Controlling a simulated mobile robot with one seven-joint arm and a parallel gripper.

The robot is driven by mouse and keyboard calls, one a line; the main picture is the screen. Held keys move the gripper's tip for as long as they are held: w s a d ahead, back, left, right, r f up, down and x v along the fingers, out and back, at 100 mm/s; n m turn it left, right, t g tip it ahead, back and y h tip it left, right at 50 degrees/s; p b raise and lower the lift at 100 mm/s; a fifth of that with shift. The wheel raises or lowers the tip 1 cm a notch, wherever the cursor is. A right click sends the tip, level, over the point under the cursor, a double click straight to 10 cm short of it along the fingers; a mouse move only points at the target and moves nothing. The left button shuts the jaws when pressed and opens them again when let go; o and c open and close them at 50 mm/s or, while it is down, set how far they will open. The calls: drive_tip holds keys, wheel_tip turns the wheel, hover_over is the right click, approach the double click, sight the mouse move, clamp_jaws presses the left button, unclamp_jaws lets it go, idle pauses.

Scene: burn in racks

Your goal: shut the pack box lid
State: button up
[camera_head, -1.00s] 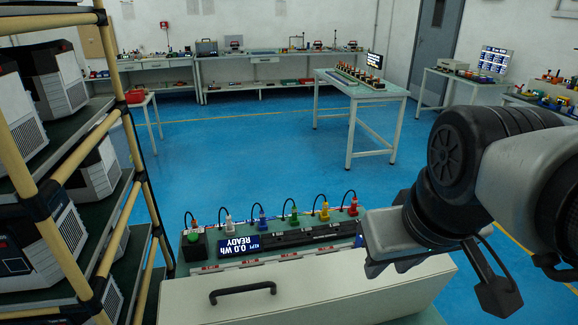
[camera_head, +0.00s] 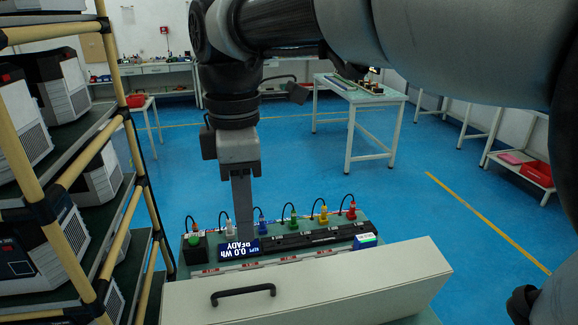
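The pack box lid appears to be the long cream panel (camera_head: 330,290) with a black bar handle (camera_head: 243,293), across the bottom of the view. It looks raised, with its handle side towards me, and it hides what lies directly behind its lower part. My gripper (camera_head: 244,236) points straight down beyond the lid's top edge, above or beside the display reading "0.0 Wh READY" (camera_head: 228,255). I see its fingers as one narrow strip, so their opening is unclear. I see nothing held. Whether the tip touches anything is unclear.
A rack with yellow poles (camera_head: 25,160) stands close on the left.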

sight(252, 287)
wheel_tip(252, 287, down, 15)
drive_tip(key=shift+r+b, duration=0.2)
drive_tip(key=shift+b, duration=0.95)
clamp_jaws()
